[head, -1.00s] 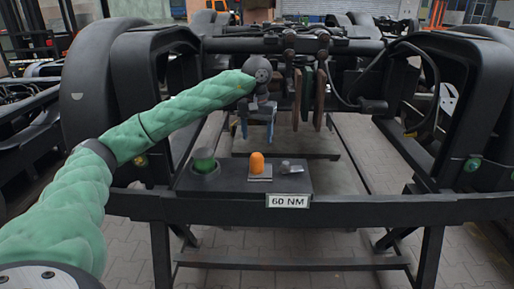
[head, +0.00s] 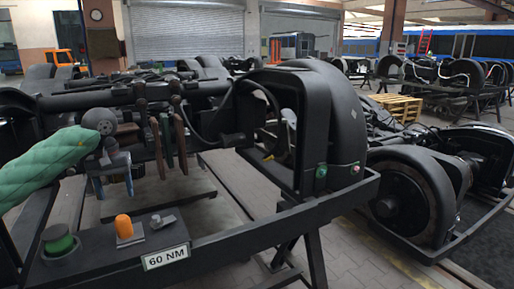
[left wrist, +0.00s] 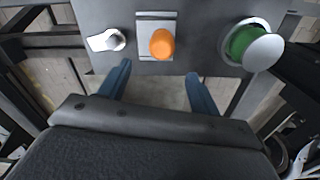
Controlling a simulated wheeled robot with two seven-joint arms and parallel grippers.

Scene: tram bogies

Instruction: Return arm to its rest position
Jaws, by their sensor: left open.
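My left arm (head: 45,165) in its green sleeve reaches in from the left in the head view. My left gripper (head: 113,185) hangs open and empty, fingers down, behind the black panel on the bogie frame. In the left wrist view its two blue fingers (left wrist: 157,88) stand apart with only floor between them. The panel carries an orange knob (head: 124,226), a green round part (head: 58,240) and a small metal piece (head: 162,221). The fingers touch none of these. The orange knob (left wrist: 162,43) also shows beyond the fingers in the wrist view. My right gripper is not in view.
A "60 NM" label (head: 166,257) is on the panel's front. The bogie frame's front beam (head: 270,222) runs up to the right. Brown and green hanging plates (head: 165,140) are close right of the gripper. Another bogie (head: 405,195) stands at right, with floor between.

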